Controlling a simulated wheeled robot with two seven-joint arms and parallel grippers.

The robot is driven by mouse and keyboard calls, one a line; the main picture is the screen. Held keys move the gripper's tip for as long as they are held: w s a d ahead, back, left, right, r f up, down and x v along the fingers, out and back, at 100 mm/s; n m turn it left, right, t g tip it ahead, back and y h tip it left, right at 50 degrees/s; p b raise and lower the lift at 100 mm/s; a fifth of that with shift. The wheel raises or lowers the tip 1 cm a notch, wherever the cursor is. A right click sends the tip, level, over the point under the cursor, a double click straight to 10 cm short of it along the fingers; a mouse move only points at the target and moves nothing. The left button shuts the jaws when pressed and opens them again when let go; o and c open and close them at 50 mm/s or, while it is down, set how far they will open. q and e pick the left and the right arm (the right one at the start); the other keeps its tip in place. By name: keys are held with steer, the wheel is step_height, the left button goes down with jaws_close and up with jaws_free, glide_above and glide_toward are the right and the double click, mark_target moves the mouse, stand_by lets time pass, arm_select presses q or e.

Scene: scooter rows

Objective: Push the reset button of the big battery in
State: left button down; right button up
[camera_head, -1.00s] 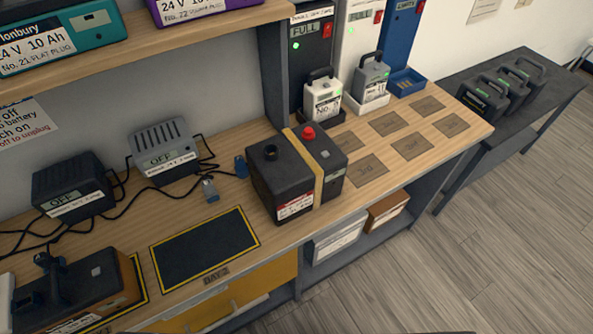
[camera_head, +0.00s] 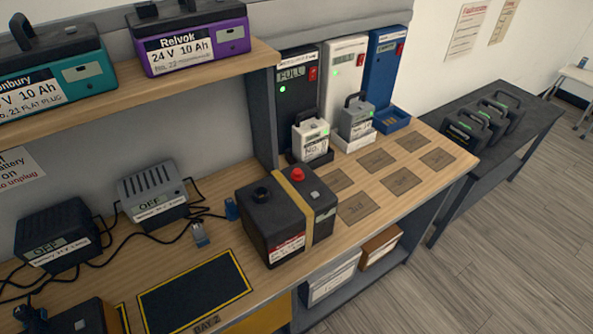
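A big black battery (camera_head: 272,219) with a tan strap stands on the wooden bench. Its top bears a red round cap (camera_head: 297,174), a black round cap (camera_head: 260,194) and a small pale square (camera_head: 315,195). I cannot tell for sure which of these is the reset button. Another dark battery (camera_head: 62,318) lies partly cut off at the lower left, also with a pale square on top. Neither of my grippers is in view.
An empty yellow-edged black mat (camera_head: 195,290) lies left of the strapped battery. Two grey chargers (camera_head: 55,235) (camera_head: 152,193) reading OFF, with cables, stand behind. Upright charging units (camera_head: 297,90) and small batteries (camera_head: 311,135) are at the back. A shelf (camera_head: 130,95) overhangs the left.

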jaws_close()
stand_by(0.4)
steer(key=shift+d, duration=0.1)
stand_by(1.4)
